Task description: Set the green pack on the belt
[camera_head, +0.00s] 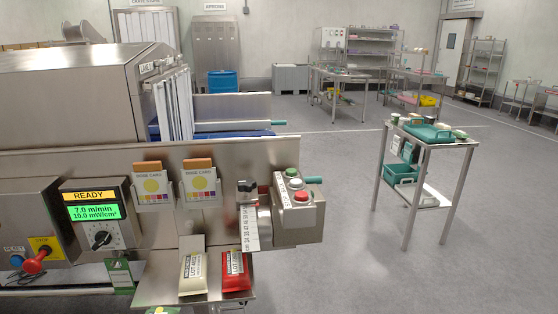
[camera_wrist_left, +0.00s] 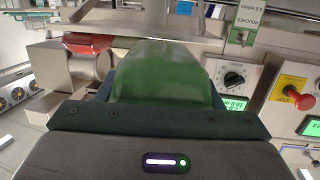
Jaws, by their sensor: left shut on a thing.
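The green pack (camera_wrist_left: 160,70) fills the middle of the left wrist view. My left gripper (camera_wrist_left: 160,88) is shut on it, with a dark finger on each side. The blue belt (camera_head: 240,134) shows as a strip at the tunnel mouth, behind the steel side panel and beside the hanging curtain strips. Much of the belt is hidden by the panel. My right gripper is in neither view.
A small steel shelf holds a cream pouch (camera_head: 193,273) and a red pouch (camera_head: 236,272). A control panel (camera_head: 100,218) reads READY, beside a red stop button (camera_head: 34,261). A button box (camera_head: 300,205) juts out at the panel's end. A trolley (camera_head: 440,150) stands right, with clear floor between.

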